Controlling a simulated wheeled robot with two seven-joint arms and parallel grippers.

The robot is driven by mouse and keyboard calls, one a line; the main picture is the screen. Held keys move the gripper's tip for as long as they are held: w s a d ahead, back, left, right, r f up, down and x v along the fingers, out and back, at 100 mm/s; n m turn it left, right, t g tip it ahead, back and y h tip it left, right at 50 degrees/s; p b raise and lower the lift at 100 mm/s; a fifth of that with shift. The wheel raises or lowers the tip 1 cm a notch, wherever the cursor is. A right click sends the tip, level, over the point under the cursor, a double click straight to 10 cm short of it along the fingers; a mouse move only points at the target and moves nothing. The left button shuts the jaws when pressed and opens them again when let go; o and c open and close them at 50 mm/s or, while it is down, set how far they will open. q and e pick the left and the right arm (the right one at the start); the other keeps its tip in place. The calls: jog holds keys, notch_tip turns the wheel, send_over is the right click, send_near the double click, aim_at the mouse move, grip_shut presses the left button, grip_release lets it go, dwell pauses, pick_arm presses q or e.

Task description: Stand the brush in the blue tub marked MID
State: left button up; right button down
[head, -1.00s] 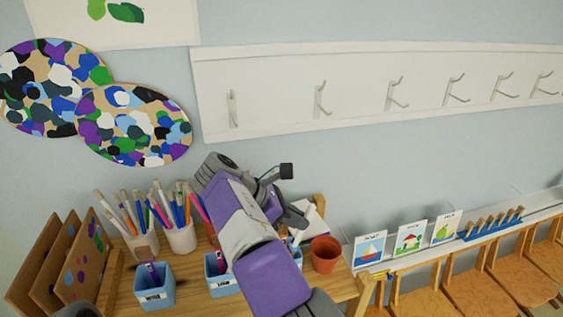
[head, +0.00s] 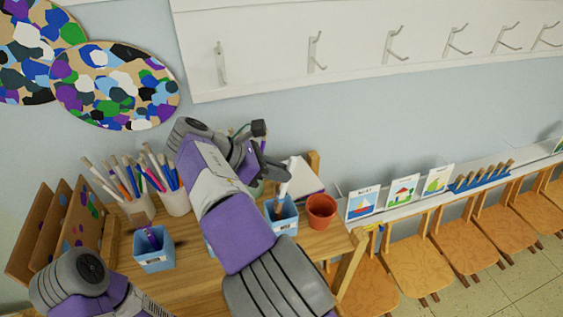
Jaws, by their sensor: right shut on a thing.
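My right gripper (head: 279,172) reaches over the table and is shut on the brush (head: 283,189), which points down, nearly upright. The brush's lower end is at the mouth of the right-hand blue tub (head: 287,224); I cannot tell whether it is inside or just above. That tub's label is too small to read. Another blue tub (head: 154,261) stands at the left with a purple-handled item in it. A further blue tub between them is almost wholly hidden behind my right arm. My left arm shows at the lower left, but its gripper is out of view.
A terracotta pot (head: 321,211) stands close to the right of the right-hand tub. Two white pots (head: 176,203) of brushes and pens stand at the back left, beside upright brown boards (head: 63,232). Picture cards (head: 363,204) line the ledge at right.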

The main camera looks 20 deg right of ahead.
aim_at(279, 193)
jog(key=shift+s+a+f, duration=0.1)
jog(key=shift+a+f, duration=0.05)
jog(key=shift+f, duration=0.6)
jog(key=shift+d+f+b, duration=0.2)
jog(key=shift+f+b, duration=0.2)
jog(key=shift+f, duration=0.15)
jog(key=shift+d+f+b, duration=0.15)
jog(key=shift+f+b, duration=0.25)
jog(key=shift+f, duration=0.1)
jog(key=shift+d+f+b, duration=0.2)
jog(key=shift+f+b, duration=0.25)
jog(key=shift+f, duration=0.4)
jog(key=shift+d+f+b, duration=0.2)
jog(key=shift+f+b, duration=0.2)
jog(key=shift+f, duration=0.4)
jog(key=shift+d+f+b, duration=0.2)
jog(key=shift+f+b, duration=0.25)
jog(key=shift+f, duration=0.4)
jog(key=c, duration=1.1)
grip_release()
jog(key=shift+o, duration=0.2)
